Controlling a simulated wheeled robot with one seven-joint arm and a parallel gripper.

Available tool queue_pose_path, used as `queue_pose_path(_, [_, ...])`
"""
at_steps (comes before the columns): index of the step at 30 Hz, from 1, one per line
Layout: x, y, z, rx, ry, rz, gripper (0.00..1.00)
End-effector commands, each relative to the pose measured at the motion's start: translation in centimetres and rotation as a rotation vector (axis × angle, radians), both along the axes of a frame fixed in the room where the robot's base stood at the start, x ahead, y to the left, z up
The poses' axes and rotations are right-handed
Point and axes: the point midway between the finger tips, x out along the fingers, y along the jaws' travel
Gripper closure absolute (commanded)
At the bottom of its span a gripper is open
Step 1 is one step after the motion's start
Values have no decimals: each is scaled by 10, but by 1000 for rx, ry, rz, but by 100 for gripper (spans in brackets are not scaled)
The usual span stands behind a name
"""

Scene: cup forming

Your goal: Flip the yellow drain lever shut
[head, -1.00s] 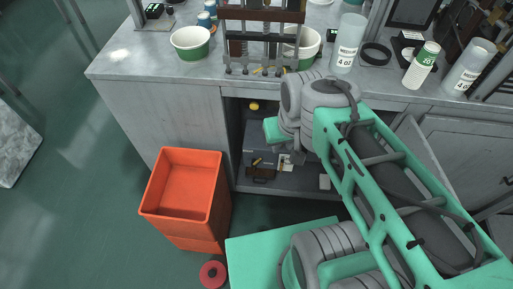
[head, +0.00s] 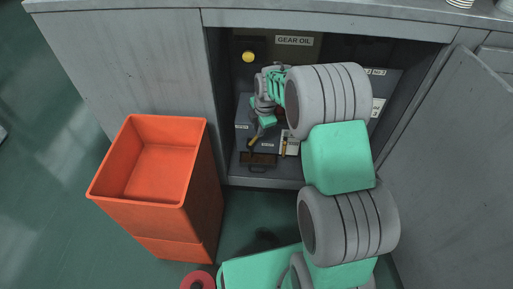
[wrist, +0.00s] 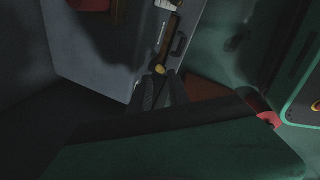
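The yellow drain lever seems to be the small yellow-brown handle (head: 253,142) low inside the open cabinet, above a brown box. A small yellow tip (wrist: 160,69) shows right at my fingertips in the wrist view; I cannot tell whether they touch it. My gripper (head: 259,131) reaches down into the cabinet beside the lever. In the wrist view its two dark fingers (wrist: 163,77) lie close together; the gap between them is unclear. My arm hides the cabinet's right part.
A round yellow knob (head: 248,57) is on the cabinet's back left, beside a GEAR OIL label (head: 294,40). An orange bin (head: 152,165) stands left of the opening. The cabinet door (head: 455,150) hangs open at right. A red ring (head: 198,281) lies on the floor.

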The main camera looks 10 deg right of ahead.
Motion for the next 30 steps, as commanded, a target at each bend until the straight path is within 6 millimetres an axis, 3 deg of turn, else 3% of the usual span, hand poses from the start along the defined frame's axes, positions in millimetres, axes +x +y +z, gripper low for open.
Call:
queue_pose_path(12, [17,4,-66,-1,1,3,78])
queue_pose_path(22, [19,4,-71,-1,0,2,78])
queue_pose_path(30, [19,4,-71,0,0,1,100])
